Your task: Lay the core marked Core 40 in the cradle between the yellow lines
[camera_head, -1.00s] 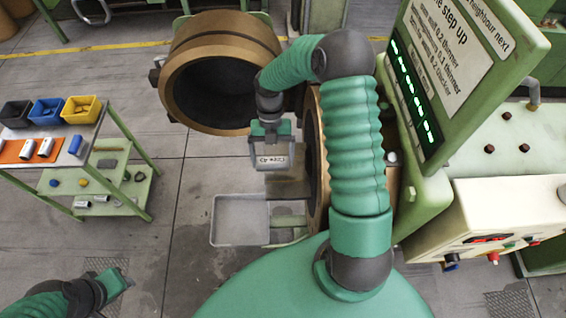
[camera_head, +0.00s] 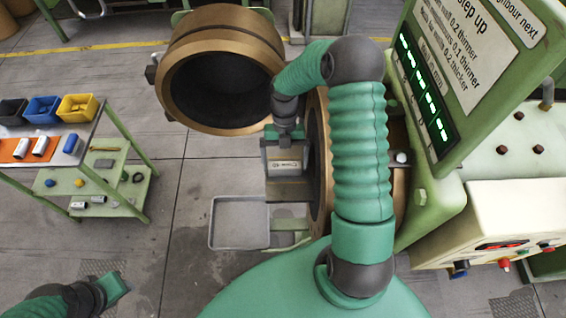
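My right gripper (camera_head: 283,140) hangs beside the open bronze ring of the machine (camera_head: 317,170). It appears shut on a grey core (camera_head: 286,156) with a pale label (camera_head: 285,165); the label is too small to read surely now, though it looks like "Core 4" and a digit earlier. Just below the core is a brown-grey block (camera_head: 290,188), perhaps the cradle; I cannot tell whether they touch. I cannot make out the yellow lines. My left gripper (camera_head: 117,287) is low at the left, away from these things; its finger opening is unclear.
A large bronze-rimmed round door (camera_head: 178,100) stands open behind. A grey tray (camera_head: 240,222) lies below the block. A green trolley (camera_head: 120,165) with bins and small parts is at left. A display panel (camera_head: 428,100) and control box (camera_head: 500,225) stand close at right.

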